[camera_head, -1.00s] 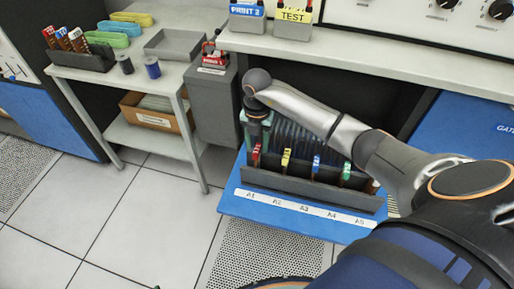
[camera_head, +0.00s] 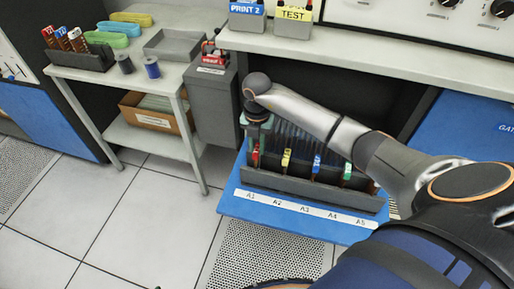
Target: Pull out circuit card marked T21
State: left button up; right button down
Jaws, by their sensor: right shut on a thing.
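The card rack (camera_head: 300,186) sits on a pulled-out blue drawer (camera_head: 236,206) with slot labels A1 to A5. Cards with coloured handles stand in it: red (camera_head: 256,155), yellow (camera_head: 286,158), blue (camera_head: 316,164) and green (camera_head: 347,172). The handle markings are too small to read, so I cannot tell which is T21. My right gripper (camera_head: 258,130) points down at the rack's left end, just behind the red handle. It is shut on a card there, whose body is mostly hidden by the gripper. My left gripper is out of view.
A side table (camera_head: 130,79) at the left holds a grey tray (camera_head: 175,44), two spools and a holder of cards. A grey bin (camera_head: 214,105) stands close left of the rack. The white counter (camera_head: 350,56) overhangs behind my right arm.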

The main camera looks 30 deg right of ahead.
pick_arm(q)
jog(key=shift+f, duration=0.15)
pick_arm(e)
jog(key=shift+r+p, duration=0.8)
jog(key=shift+r, duration=0.1)
jog(key=shift+r+p, duration=0.6)
jog(key=shift+r, duration=0.05)
jog(key=shift+r+p, duration=0.85)
jog(key=shift+r, duration=0.2)
jog(key=shift+r+p, duration=0.6)
jog(key=shift+r, duration=0.05)
jog(key=shift+r+p, duration=0.85)
jog(key=shift+r, duration=0.15)
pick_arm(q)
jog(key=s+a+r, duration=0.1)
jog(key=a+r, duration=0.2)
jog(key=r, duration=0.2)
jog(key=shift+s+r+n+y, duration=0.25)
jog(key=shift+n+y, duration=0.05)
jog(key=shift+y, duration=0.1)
pick_arm(e)
jog(key=shift+r, duration=0.25)
pick_arm(q)
jog(key=shift+p, duration=0.3)
pick_arm(e)
jog(key=shift+r, duration=0.1)
